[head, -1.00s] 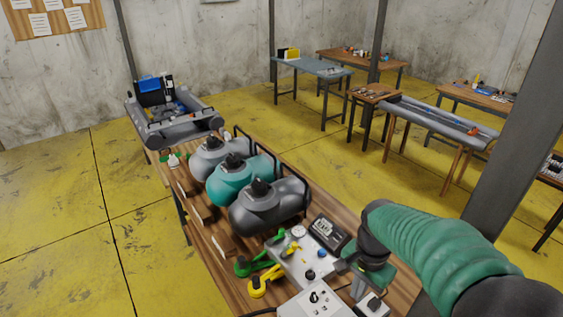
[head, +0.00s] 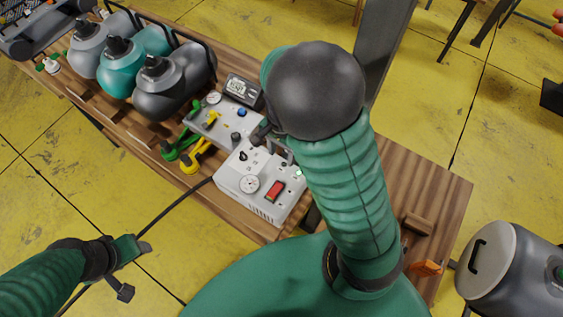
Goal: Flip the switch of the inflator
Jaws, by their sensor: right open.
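My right gripper (head: 276,146) is open just above the far right edge of the inflator, beyond the switch. My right forearm and elbow hide much of this gripper, and I see nothing in it. My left gripper (head: 136,268) is open and empty, low at the left, away from the bench.
A grey panel (head: 210,128) with green and yellow levers and a small display (head: 243,88) stand behind the inflator. Several tanks (head: 175,85) line the bench at upper left. A black cable runs left from the inflator.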

